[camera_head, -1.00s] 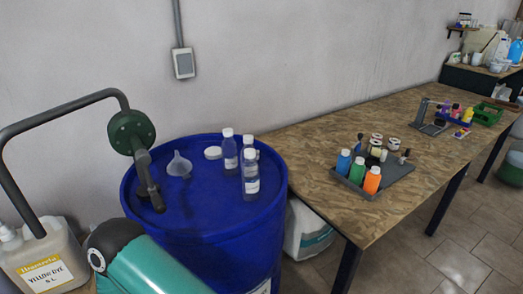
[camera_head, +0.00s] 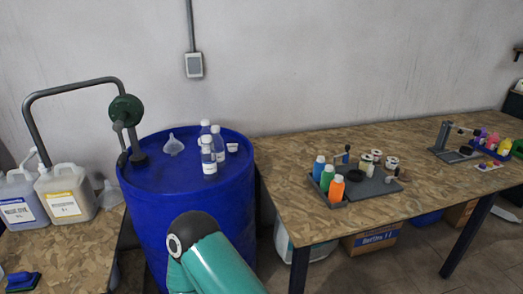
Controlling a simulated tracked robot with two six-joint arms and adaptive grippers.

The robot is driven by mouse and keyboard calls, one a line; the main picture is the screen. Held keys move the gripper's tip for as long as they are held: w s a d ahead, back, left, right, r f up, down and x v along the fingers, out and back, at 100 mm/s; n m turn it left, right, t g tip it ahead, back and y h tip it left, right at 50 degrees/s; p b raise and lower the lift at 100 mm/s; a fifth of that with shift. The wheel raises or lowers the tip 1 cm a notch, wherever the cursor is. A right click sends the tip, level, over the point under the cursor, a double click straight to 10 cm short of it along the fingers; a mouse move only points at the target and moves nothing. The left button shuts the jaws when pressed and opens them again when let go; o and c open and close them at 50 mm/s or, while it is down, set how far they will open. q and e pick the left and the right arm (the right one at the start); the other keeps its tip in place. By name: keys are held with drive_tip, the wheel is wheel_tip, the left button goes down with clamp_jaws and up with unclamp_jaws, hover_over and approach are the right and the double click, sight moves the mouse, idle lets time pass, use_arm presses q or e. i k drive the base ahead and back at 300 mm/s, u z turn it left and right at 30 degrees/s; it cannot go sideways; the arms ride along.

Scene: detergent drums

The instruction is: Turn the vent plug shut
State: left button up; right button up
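The blue drum (camera_head: 190,215) stands left of centre, with a green hand pump (camera_head: 128,110) mounted at the left of its lid. Near the back right of the lid is a small white round piece (camera_head: 232,147); I cannot tell whether it is the vent plug or a loose cap. No other plug can be made out. Several clear bottles with white caps (camera_head: 208,158) and a clear funnel (camera_head: 173,145) stand on the lid. A teal link of my arm rises in front of the drum and hides part of its side. Neither gripper is in view.
A left table (camera_head: 60,255) holds jugs, including a yellow-labelled one (camera_head: 68,195). The right table (camera_head: 290,165) stands close beside the drum, with a grey tray (camera_head: 372,185) of coloured bottles. Its near-left top is clear. A cardboard box (camera_head: 372,240) is underneath.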

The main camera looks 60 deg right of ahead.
sight(231, 147)
drive_tip(key=z, duration=0.05)
drive_tip(key=k, duration=0.65)
drive_tip(key=z, duration=1)
drive_tip(key=i, duration=1)
drive_tip(key=z, duration=0.1)
